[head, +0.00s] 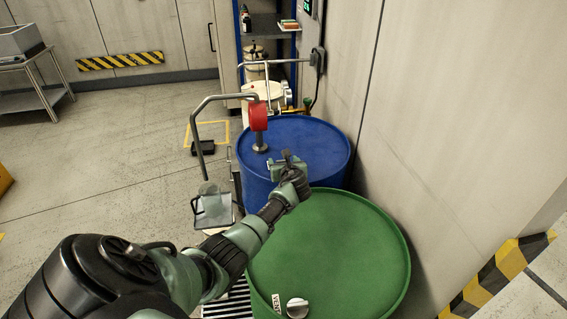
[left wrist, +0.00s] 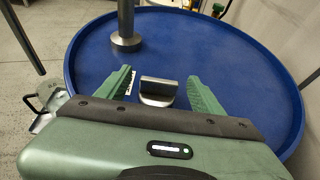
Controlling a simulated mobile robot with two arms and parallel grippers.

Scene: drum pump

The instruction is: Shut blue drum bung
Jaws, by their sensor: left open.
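The blue drum (head: 325,143) stands against the wall, behind the green drum. Its bung (left wrist: 158,90), a grey metal cap with a raised upright grip bar, sits on the drum lid in the left wrist view. In the head view my arm and gripper hide the bung. My left gripper (head: 288,158) is over the near part of the blue lid. In the left wrist view its green fingers (left wrist: 162,88) are open, one on each side of the bung, with gaps to both sides. My right gripper is not in view.
A pump with a red head (head: 258,116) rises from the blue lid, its grey pipe bending left. The green drum (head: 340,245) with a silver bung (head: 297,307) stands in front. A jug (head: 209,190) rests on a small stand at left. The wall bounds the right.

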